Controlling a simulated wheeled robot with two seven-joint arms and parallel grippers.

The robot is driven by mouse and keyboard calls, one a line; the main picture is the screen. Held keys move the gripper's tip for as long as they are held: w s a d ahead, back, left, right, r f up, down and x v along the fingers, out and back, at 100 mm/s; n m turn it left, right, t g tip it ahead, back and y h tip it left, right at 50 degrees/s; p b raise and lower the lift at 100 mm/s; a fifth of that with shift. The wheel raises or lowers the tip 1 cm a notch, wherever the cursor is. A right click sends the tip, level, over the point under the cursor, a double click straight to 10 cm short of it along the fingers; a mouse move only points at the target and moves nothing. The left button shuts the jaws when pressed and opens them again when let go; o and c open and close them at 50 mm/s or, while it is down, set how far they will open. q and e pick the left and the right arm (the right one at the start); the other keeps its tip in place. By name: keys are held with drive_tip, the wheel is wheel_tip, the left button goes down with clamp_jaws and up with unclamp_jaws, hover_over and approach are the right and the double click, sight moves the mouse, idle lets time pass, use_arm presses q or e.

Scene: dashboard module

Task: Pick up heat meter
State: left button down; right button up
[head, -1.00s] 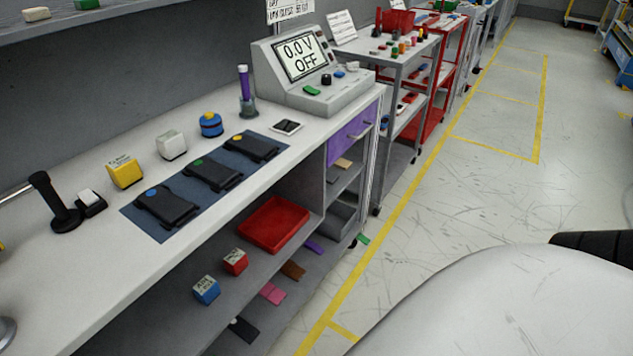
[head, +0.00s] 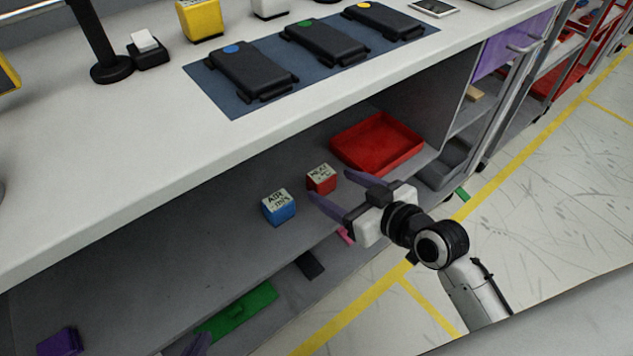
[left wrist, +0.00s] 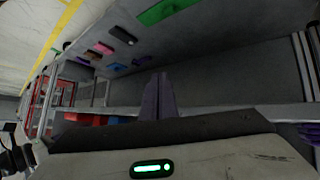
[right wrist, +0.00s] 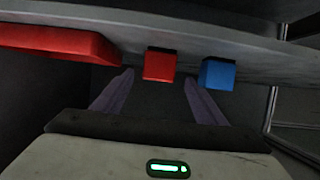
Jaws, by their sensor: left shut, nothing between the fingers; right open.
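The heat meter (head: 321,179) is a small red cube with a label, on the middle shelf under the worktop. It also shows in the right wrist view (right wrist: 159,66), ahead of and between the fingertips. My right gripper (head: 332,189) is open and empty beside the heat meter, its fingers pointing toward the shelf. The cube is not gripped; I cannot tell whether a finger touches it. My left gripper (left wrist: 158,98) is shut and empty; only its fingertips (head: 196,345) show at the bottom of the head view.
A blue labelled cube (head: 279,207) sits just left of the heat meter. A red tray (head: 408,157) lies to its right on the same shelf. The worktop edge overhangs above. A green flat piece (head: 236,312) lies lower down.

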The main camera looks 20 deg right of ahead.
sight(327, 182)
drive_tip(key=b+x, duration=0.1)
drive_tip(key=x, duration=0.3)
drive_tip(key=shift+w, duration=0.1)
drive_tip(key=shift+b+x, duration=1.1)
drive_tip(key=shift+x, duration=1.6)
use_arm(q)
drive_tip(key=shift+w+d+f+m+g+h, duration=0.15)
drive_tip(key=shift+w+d+f+m+g, duration=0.15)
drive_tip(key=shift+d+f, duration=0.25)
drive_tip(key=shift+w+d+f+m+g+h, duration=0.1)
drive_tip(key=shift+w+d+f+g+h, duration=0.1)
drive_tip(key=shift+d+f+g, duration=0.35)
use_arm(e)
drive_tip(key=shift+w+d+r, duration=0.1)
drive_tip(key=shift+w+r, duration=0.05)
drive_tip(key=shift+r, duration=0.1)
drive_tip(key=c, duration=1.2)
